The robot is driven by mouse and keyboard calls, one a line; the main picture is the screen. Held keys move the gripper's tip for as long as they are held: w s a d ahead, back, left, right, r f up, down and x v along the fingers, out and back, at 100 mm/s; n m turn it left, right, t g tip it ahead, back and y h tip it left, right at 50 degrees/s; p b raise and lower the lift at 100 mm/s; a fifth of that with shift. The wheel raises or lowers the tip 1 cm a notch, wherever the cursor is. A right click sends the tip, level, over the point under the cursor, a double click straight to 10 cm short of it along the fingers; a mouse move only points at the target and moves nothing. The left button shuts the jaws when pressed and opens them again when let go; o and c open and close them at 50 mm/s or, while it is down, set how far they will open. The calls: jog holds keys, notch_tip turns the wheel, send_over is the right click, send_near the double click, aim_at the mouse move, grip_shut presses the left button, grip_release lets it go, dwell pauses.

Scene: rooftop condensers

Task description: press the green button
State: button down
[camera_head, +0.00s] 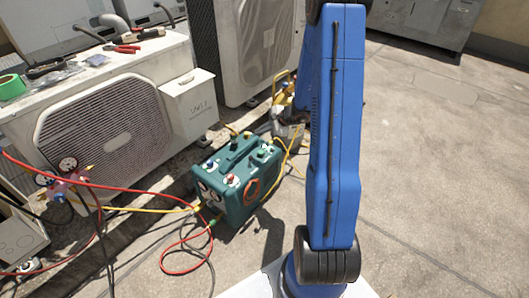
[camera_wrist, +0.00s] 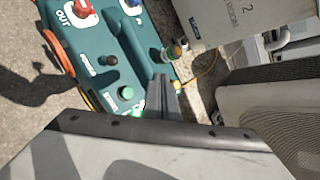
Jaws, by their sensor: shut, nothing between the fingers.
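The teal machine (camera_head: 232,205) stands on the concrete floor in the head view, with hoses attached. Its top panel (camera_wrist: 72,48) fills the upper left of the wrist view. The round green button (camera_wrist: 126,93) is on this panel, near its lower edge, beside a black knob (camera_wrist: 111,61). A small bright green glow (camera_wrist: 137,113) shows just below the button. My gripper (camera_wrist: 160,78) is shut and empty, to the right of the button in the wrist view. They look apart there, but I cannot tell the height between them. I cannot make out the gripper in the head view.
A red knob (camera_wrist: 83,9) and a blue knob (camera_wrist: 133,3) are on the same panel. A condenser unit (camera_head: 105,120) with tools on top stands at the left. Red (camera_head: 115,188) and yellow hoses run to the machine. Open concrete floor (camera_head: 440,170) lies at the right.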

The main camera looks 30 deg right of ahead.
jog(key=shift+d+f+m, duration=0.3)
jog(key=shift+d+f, duration=0.2)
jog(key=shift+d, duration=0.2)
jog(key=shift+f, duration=0.1)
send_near(259, 151)
jog(key=shift+w+a+f, duration=0.4)
jog(key=shift+w+a, duration=0.05)
jog(key=shift+w, duration=0.25)
jog(key=shift+w+a+f, duration=0.35)
jog(key=shift+w+a, duration=0.05)
jog(key=shift+w, duration=0.3)
jog(key=shift+w+a+f, duration=0.4)
jog(key=shift+w+a, duration=0.05)
jog(key=shift+w, duration=0.25)
dwell(0.4)
jog(key=shift+f, duration=0.4)
jog(key=shift+f, duration=0.75)
dwell(1.1)
jog(key=shift+r, duration=1.2)
